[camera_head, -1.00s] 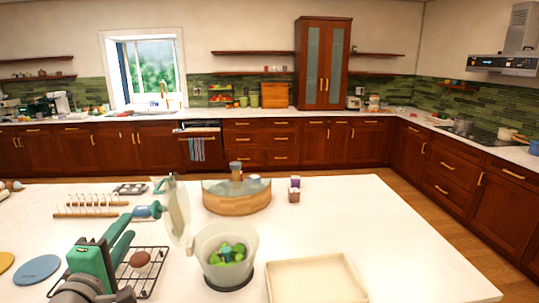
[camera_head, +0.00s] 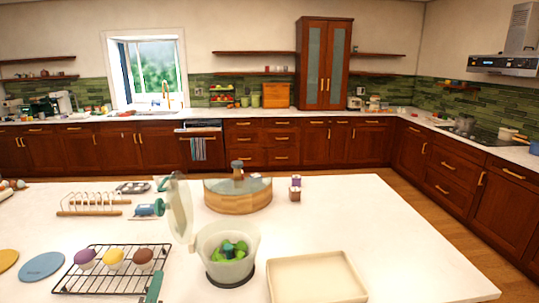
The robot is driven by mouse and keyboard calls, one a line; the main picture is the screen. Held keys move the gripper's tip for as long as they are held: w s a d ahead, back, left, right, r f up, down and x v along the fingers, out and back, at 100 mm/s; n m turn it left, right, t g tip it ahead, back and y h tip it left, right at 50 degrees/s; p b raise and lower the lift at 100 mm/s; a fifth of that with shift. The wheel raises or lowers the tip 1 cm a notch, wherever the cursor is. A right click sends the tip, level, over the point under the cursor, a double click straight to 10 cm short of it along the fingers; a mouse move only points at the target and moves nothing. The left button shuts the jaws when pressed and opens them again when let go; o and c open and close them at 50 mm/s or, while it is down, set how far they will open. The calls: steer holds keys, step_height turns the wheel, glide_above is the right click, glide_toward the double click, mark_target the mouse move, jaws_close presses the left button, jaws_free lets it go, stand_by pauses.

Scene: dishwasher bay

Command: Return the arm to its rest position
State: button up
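My gripper does not show as a whole in the head view. A narrow teal strip (camera_head: 153,288) rises from the bottom edge at the right end of the wire rack. It matches the colour of the arm end seen earlier, but I cannot tell whether it is part of it. The wire rack (camera_head: 75,284) lies on the white island and carries a purple, a yellow and a brown egg-shaped thing. The strip overlaps the rack's right edge in the picture. Whether they touch cannot be told.
A pale bowl (camera_head: 210,248) with green pieces and a raised lid stands right of the rack. A cream tray (camera_head: 318,268) lies beside it. A wooden round container (camera_head: 238,203), a wooden slotted rack (camera_head: 92,212) and a blue disc (camera_head: 41,267) are also on the island. Its right side is clear.

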steer(key=s+d+f+m, duration=0.3)
steer(key=s+d+f, duration=0.2)
steer(key=f, duration=0.2)
steer(key=s+d+f+m+g, duration=0.1)
steer(key=s+d+f+m, duration=0.1)
steer(key=s+d+f, duration=0.4)
steer(key=s+d+f+m, duration=0.3)
steer(key=s+f, duration=0.1)
steer(key=f, duration=0.4)
steer(key=s+d+m+h, duration=0.1)
steer(key=s+d+m, duration=0.2)
steer(key=s+d, duration=0.4)
steer(key=s+d+f+m+h, duration=0.1)
steer(key=s+d+m, duration=0.3)
steer(key=s, duration=1.2)
steer(key=d+h, duration=0.1)
steer(key=d, duration=0.2)
steer(key=shift+s+m, duration=0.3)
steer(key=shift+w, duration=0.15)
